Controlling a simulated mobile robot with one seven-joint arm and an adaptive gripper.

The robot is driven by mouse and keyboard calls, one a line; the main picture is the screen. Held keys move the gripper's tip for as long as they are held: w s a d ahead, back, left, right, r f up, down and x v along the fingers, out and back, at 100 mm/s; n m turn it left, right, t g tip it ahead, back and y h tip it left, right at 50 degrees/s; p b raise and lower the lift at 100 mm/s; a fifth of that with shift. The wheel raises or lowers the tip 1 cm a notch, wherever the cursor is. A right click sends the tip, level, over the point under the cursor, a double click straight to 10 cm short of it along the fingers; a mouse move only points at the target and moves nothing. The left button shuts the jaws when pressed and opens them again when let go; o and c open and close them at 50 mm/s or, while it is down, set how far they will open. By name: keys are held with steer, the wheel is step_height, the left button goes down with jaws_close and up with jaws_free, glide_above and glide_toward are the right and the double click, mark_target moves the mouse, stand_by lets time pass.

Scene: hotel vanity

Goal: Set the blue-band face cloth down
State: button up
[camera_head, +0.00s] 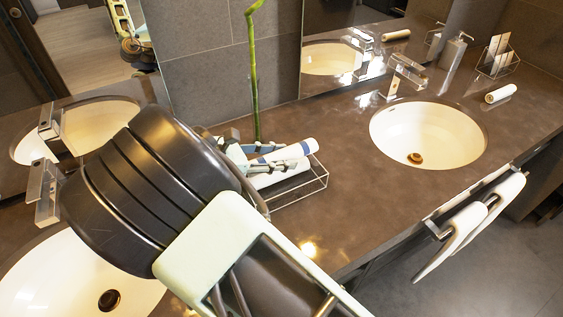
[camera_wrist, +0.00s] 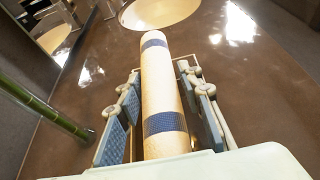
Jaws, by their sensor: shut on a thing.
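The blue-band face cloth (camera_head: 300,149) is a pale roll with blue bands near its ends. In the wrist view the cloth (camera_wrist: 162,95) lies lengthwise between the two finger pads of my gripper (camera_wrist: 167,88), which is shut on it. In the head view my gripper (camera_head: 268,163) is partly hidden by my own arm. The cloth is at the wire tray (camera_head: 325,183); I cannot tell whether it touches the tray's bottom. A white shape (camera_head: 275,178) shows just below the cloth, partly covered by the gripper.
A green bamboo stalk (camera_head: 253,75) stands close behind the tray and shows left of my gripper in the wrist view (camera_wrist: 45,115). A right basin (camera_head: 428,135) with a faucet (camera_head: 405,72), another rolled cloth (camera_head: 500,93) and hanging towels (camera_head: 470,222) are further right. The counter between is clear.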

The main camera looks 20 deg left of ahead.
mark_target(280, 178)
steer(key=shift+f, duration=1.6)
steer(key=shift+a+f, duration=0.1)
steer(key=shift+f, duration=0.5)
steer(key=o, duration=1)
steer(key=shift+o, duration=0.2)
steer(key=shift+r, duration=0.35)
steer(key=v, duration=1.2)
steer(key=shift+r+b, duration=0.2)
steer(key=shift+b, duration=0.15)
